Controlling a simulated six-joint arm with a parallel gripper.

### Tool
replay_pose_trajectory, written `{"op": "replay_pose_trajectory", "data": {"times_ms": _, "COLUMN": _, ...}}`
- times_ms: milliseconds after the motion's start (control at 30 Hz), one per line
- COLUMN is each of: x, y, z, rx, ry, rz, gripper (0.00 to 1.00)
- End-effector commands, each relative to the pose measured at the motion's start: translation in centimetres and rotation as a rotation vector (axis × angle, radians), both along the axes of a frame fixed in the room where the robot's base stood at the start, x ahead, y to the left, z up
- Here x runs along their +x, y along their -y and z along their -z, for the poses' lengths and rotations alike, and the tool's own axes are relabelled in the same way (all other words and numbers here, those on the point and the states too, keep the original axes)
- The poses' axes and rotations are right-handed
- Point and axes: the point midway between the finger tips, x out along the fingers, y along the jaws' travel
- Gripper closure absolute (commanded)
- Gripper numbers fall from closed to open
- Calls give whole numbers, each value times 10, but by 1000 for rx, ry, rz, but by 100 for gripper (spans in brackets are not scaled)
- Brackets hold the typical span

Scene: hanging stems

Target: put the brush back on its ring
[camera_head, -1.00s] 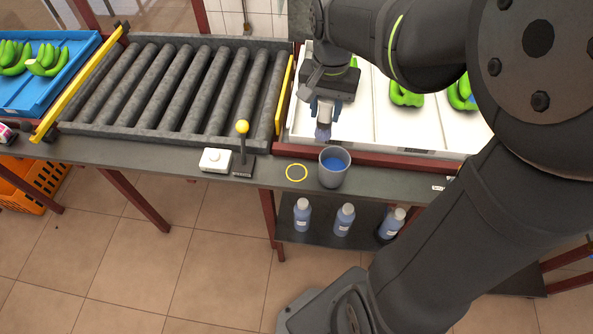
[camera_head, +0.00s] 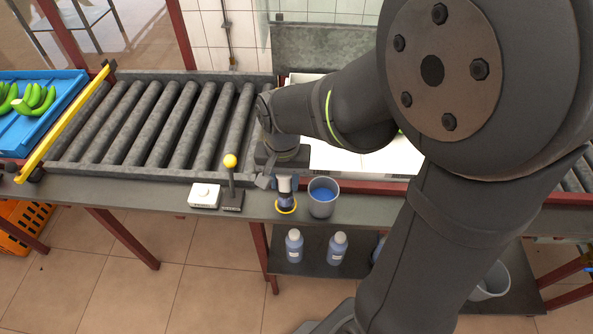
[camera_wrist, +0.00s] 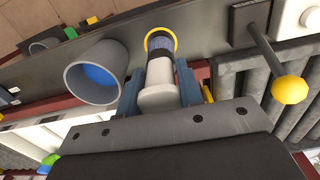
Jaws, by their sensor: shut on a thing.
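My gripper (camera_head: 284,184) is shut on the brush, with one blue finger on each side of its pale handle. The brush (camera_wrist: 158,74) has a light grey handle and dark blue bristles pointing down to the table. The yellow ring (camera_head: 287,209) is marked on the dark table edge, left of the grey cup. In the wrist view the ring (camera_wrist: 160,33) shows around the bristle end. The bristles appear within or just above the ring; I cannot tell whether they touch the table.
A grey cup with blue liquid (camera_head: 322,198) stands close right of the brush. A yellow-knobbed lever (camera_head: 231,180) and a white button box (camera_head: 204,196) stand to the left. The roller conveyor (camera_head: 160,125) lies behind. Bottles (camera_head: 336,248) stand on the shelf below.

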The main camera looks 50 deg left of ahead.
Motion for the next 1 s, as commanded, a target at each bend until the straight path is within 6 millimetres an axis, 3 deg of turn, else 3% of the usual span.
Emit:
{"op": "replay_pose_trajectory", "data": {"times_ms": 133, "x": 0, "y": 0, "z": 16, "rx": -1, "ry": 0, "rz": 0, "gripper": 94}}
{"op": "replay_pose_trajectory", "data": {"times_ms": 500, "x": 0, "y": 0, "z": 20, "rx": -1, "ry": 0, "rz": 0, "gripper": 94}}
{"op": "replay_pose_trajectory", "data": {"times_ms": 533, "x": 0, "y": 0, "z": 20, "rx": 0, "ry": 0, "rz": 0, "gripper": 63}}
{"op": "replay_pose_trajectory", "data": {"times_ms": 633, "x": 0, "y": 0, "z": 19, "rx": 0, "ry": 0, "rz": 0, "gripper": 45}}
{"op": "replay_pose_trajectory", "data": {"times_ms": 1000, "x": 0, "y": -1, "z": 14, "rx": 4, "ry": 1, "rz": 0, "gripper": 45}}
